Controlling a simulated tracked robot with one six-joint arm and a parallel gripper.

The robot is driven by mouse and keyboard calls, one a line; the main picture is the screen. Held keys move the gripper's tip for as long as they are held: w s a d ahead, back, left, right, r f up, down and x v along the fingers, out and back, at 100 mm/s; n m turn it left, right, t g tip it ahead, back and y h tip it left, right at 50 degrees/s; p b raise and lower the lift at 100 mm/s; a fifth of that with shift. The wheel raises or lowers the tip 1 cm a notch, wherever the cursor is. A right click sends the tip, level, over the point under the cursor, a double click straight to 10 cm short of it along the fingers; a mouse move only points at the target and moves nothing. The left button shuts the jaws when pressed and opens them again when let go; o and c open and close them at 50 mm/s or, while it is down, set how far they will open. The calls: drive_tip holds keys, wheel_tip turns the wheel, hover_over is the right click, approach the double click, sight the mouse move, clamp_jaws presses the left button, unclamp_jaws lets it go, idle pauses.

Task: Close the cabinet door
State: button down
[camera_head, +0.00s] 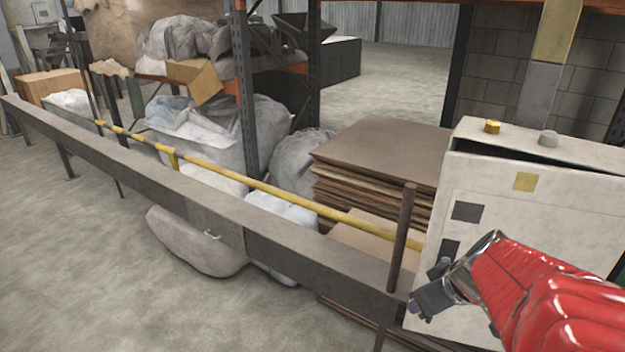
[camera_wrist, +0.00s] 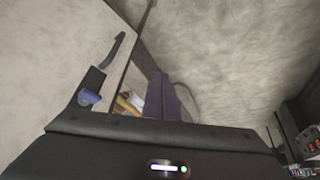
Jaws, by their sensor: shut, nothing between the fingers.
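The cabinet (camera_head: 585,150) is a pale, worn metal box at the right of the head view. Its door (camera_head: 490,230) faces me, with dark square patches and a yellow label. A dark gap along the top, between door and body, shows the door standing ajar. My gripper (camera_head: 428,298) is shut and empty in front of the door's lower left part; I cannot tell if it touches. In the wrist view a pale panel, apparently the door (camera_wrist: 50,60), fills the left side, with a dark handle (camera_wrist: 112,50) near its edge. My red arm hides the door's lower right.
A grey beam rail (camera_head: 190,200) runs from far left to the cabinet, with an upright rusty post (camera_head: 402,240) close to my gripper. A yellow bar (camera_head: 270,190), stacked boards (camera_head: 375,150) and bagged goods lie behind it. Concrete floor (camera_head: 90,270) is free at front left.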

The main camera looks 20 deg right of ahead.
drive_tip(key=s+d+r+n+t, duration=0.1)
drive_tip(key=d+r+n, duration=0.3)
drive_tip(key=r, duration=0.3)
drive_tip(key=s+d+r+n, duration=0.1)
drive_tip(key=d+r+n, duration=0.2)
drive_tip(key=r, duration=0.4)
drive_tip(key=shift+d+r+n+t, duration=0.35)
drive_tip(key=shift+n+t, duration=0.05)
drive_tip(key=shift+n, duration=0.2)
approach(430, 251)
wheel_tip(430, 251, down, 3)
drive_tip(key=s+a, duration=0.1)
drive_tip(key=a, duration=0.1)
drive_tip(key=shift+w+d+f, duration=0.1)
drive_tip(key=shift+w+d, duration=0.2)
drive_tip(key=shift+w, duration=0.2)
drive_tip(key=shift+w+d+f, duration=0.15)
drive_tip(key=shift+w+d, duration=0.1)
drive_tip(key=shift+w, duration=0.25)
drive_tip(key=shift+w+d+r, duration=0.1)
drive_tip(key=shift+w+d, duration=0.45)
drive_tip(key=shift+w, duration=0.1)
